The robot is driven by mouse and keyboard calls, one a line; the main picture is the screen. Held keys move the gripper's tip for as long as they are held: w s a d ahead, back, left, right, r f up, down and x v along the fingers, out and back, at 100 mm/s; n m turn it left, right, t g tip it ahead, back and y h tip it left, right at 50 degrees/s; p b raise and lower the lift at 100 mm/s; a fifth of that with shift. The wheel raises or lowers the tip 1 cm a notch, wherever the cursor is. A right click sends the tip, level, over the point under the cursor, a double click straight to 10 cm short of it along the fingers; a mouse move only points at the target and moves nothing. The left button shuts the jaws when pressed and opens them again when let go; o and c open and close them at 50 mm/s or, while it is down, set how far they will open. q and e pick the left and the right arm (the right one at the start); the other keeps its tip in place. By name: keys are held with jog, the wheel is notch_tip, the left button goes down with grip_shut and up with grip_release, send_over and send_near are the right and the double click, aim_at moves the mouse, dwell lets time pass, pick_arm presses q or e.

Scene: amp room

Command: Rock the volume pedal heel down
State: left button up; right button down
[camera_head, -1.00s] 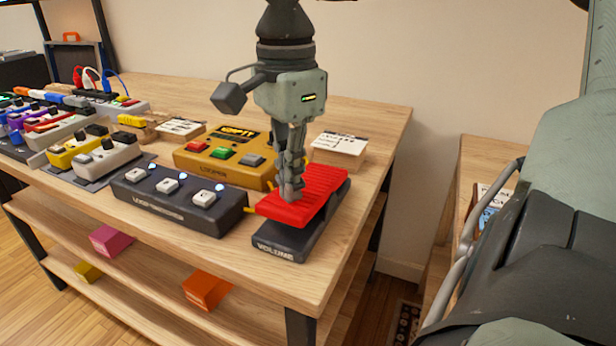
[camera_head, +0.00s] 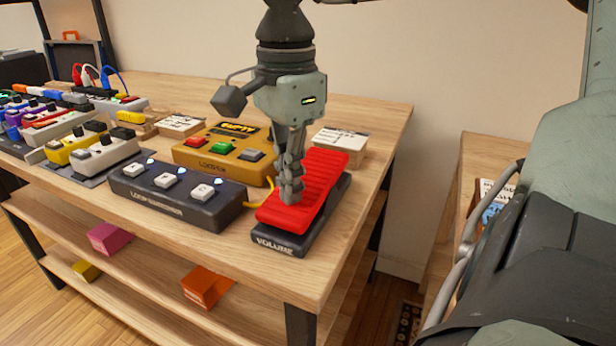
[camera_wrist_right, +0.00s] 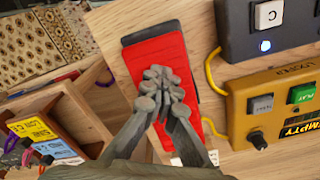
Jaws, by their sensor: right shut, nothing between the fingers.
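The volume pedal has a black base (camera_head: 283,244) marked VOLUME and a red ribbed treadle (camera_head: 318,185). It sits near the right end of the wooden table. The treadle is tilted, with its near end low by the label and its far end raised. My right gripper (camera_head: 291,198) points down with its fingers shut and empty, on or just over the near part of the treadle; contact is hard to tell. In the right wrist view the shut fingertips (camera_wrist_right: 162,82) lie over the red treadle (camera_wrist_right: 158,52). My left gripper is not in view.
A dark loop switcher (camera_head: 178,193) and a yellow looper (camera_head: 222,152) stand left of the pedal, with a yellow cable close by. A small labelled block (camera_head: 340,140) is behind it. More pedals fill the table's left. The table's right edge is close.

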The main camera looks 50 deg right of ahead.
jog(key=shift+r+p, duration=2.6)
jog(key=shift+r, duration=0.85)
